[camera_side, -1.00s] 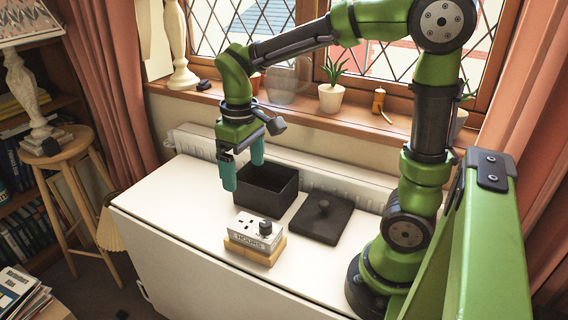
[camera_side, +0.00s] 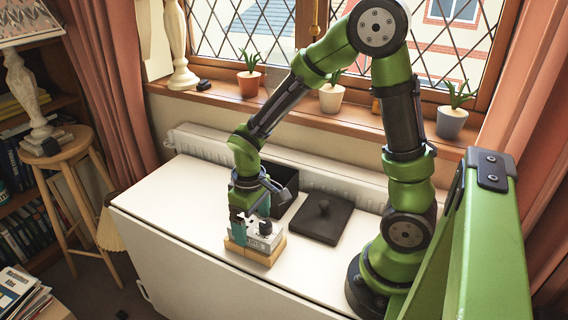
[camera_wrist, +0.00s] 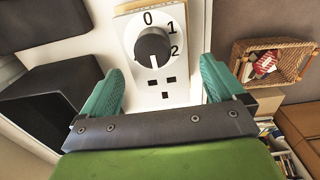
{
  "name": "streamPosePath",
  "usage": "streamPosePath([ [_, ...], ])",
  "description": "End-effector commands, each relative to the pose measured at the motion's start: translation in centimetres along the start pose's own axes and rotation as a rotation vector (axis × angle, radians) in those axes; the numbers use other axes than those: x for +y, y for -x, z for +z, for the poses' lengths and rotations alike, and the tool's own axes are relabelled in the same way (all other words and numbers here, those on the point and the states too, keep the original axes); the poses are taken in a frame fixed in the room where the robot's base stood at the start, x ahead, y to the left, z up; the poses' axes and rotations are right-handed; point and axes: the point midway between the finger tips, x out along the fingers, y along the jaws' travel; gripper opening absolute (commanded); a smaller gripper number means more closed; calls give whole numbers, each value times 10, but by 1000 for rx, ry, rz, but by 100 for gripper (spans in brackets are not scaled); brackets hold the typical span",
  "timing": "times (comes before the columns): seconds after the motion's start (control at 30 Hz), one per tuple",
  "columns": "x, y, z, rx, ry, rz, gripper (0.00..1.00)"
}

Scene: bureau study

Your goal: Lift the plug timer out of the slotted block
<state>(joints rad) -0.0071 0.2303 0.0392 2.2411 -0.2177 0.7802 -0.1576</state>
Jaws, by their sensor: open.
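The plug timer (camera_side: 262,239) is a pale block with a dark dial and socket holes. It sits in the wooden slotted block (camera_side: 268,257) on the white cabinet top. In the wrist view the timer (camera_wrist: 167,95) faces me, with its dial numbered 0, 1 and 2. My gripper (camera_side: 249,226) is open, with its teal fingers low at the timer's left end in the side view. In the wrist view my gripper (camera_wrist: 162,80) has one finger on each side of the timer's socket end. Whether the fingers touch it I cannot tell. The gripper hides part of the timer in the side view.
A black open box (camera_side: 284,190) stands behind my gripper, and its dark knobbed lid (camera_side: 322,218) lies to the right. A radiator (camera_side: 340,184) runs along the wall behind. The cabinet top (camera_side: 180,220) is clear at the left.

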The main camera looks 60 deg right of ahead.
Motion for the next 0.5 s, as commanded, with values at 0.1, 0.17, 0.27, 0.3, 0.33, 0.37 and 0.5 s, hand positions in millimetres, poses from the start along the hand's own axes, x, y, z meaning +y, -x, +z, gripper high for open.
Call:
streamPosePath([
  [0.1, 0, -16, 1, -3, 0, -1, 96],
  [0.17, 0, -21, 1, -3, 0, -1, 96],
  [0.27, 0, -23, 0, 1, -1, 0, 96],
  [0.3, 0, -23, 0, 1, -1, 0, 96],
  [0.33, 0, -23, 0, 1, -1, 0, 96],
  [0.37, 0, -22, 0, 1, -1, 0, 96],
  [0.5, 0, -22, 0, 1, -1, 0, 84],
])
